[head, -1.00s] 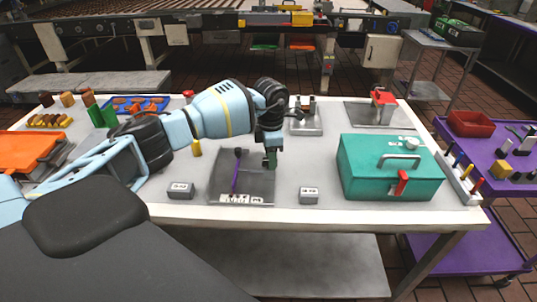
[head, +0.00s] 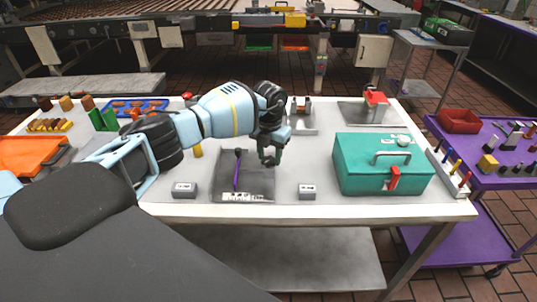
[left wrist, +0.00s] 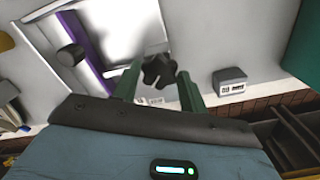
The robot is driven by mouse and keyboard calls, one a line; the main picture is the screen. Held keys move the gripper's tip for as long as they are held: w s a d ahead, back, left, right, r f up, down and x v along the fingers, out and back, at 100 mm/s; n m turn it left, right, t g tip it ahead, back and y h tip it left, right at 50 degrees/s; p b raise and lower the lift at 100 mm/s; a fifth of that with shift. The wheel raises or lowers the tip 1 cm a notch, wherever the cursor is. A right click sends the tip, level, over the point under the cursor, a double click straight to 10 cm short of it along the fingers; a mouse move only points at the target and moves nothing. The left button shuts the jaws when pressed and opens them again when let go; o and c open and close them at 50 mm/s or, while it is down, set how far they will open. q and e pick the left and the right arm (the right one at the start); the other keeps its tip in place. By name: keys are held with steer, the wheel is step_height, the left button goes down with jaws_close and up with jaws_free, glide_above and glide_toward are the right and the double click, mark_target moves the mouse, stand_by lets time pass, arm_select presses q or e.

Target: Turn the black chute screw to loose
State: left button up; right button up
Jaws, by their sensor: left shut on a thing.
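The black star-shaped screw (left wrist: 157,70) shows in the left wrist view between the two green fingers of my left gripper, which is shut on it. In the head view my left gripper (head: 268,160) points down over the right part of a grey metal plate (head: 262,188); the screw is hidden there. The strip (left wrist: 82,38) and that knob (left wrist: 71,55) also show in the left wrist view. My right gripper is not in view.
Small labelled blocks (head: 184,190) and (head: 307,191) stand on either side of the plate. A teal toolbox (head: 365,170) stands to the right. The front edge of the table (head: 330,212) is close.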

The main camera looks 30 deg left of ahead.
mark_target(269, 159)
arm_select(q)
steer(key=shift+n, duration=0.6)
steer(key=o, duration=1)
steer(key=shift+c, duration=0.2)
steer(key=shift+r, duration=0.1)
step_height(269, 159, up, 8)
steer(key=shift+f, duration=0.2)
